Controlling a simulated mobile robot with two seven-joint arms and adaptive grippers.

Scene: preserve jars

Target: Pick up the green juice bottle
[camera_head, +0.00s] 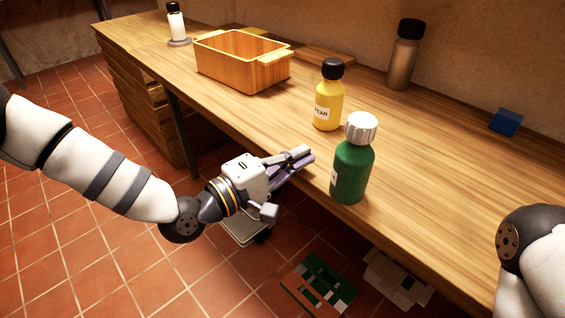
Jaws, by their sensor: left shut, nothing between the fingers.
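The green juice bottle (350,172) has a white ribbed cap and stands upright near the front edge of the wooden counter. Part of a white label shows on its left side. My left gripper (305,156) is shut and empty. It is left of the green bottle at the counter's front edge, its fingertips pointing toward the bottle with a small gap in the picture. My right arm shows only in part at the right edge, and its gripper is out of view.
A yellow bottle (328,98) with a black cap stands just behind the green one. A wooden crate (241,62) is further left. A brown bottle (402,58) and a blue block (506,122) stand near the wall. The counter (440,160) right of the green bottle is clear.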

